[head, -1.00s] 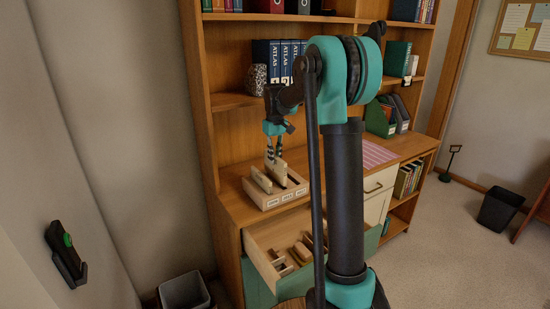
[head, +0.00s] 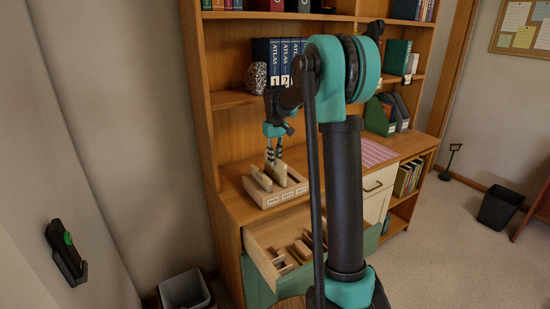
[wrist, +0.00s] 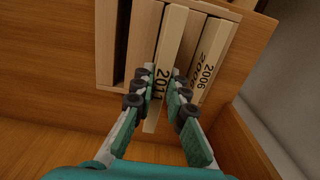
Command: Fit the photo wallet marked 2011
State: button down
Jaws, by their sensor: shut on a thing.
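A pale photo wallet marked 2011 (wrist: 170,40) is between the fingers of my gripper (wrist: 162,78), which is shut on it. In the head view my gripper (head: 273,157) holds this wallet (head: 279,174) upright at the middle of a light wooden rack (head: 268,201). The wallet stands higher than the wallet marked 2006 (wrist: 207,64), which sits in the rack beside it, at the left in the head view (head: 259,178). A dark open slot (wrist: 122,45) lies on the other side. How deep the 2011 wallet's lower edge sits is hidden.
The rack stands on the wooden counter (head: 231,191). An open drawer (head: 262,237) below holds several wooden pieces. Atlases (head: 276,62) and a speckled stone-like object (head: 256,78) occupy the shelf above. A pink striped mat (head: 377,152) lies to the right.

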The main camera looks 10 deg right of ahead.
aim_at(275, 168)
jog(key=shift+f, duration=2.4)
dwell(1.9)
jog(key=c, duration=1.5)
grip_release()
jog(key=shift+o, duration=0.2)
jog(key=shift+r, duration=0.1)
notch_tip(275, 168, up, 12)
jog(key=shift+f, duration=0.1)
jog(key=s+d+f+m+t, duration=0.1)
jog(key=s+f, duration=0.5)
jog(key=s, duration=0.5)
jog(key=s+d+f+m+t, duration=0.1)
jog(key=s+f+m, duration=0.1)
jog(key=s+f, duration=0.5)
jog(key=s+d+f+m+t, duration=0.1)
jog(key=s+f, duration=0.5)
jog(key=s, duration=1)
jog(key=shift+d+f+t, duration=0.35)
jog(key=shift+d+t, duration=0.2)
jog(key=shift+t, duration=0.05)
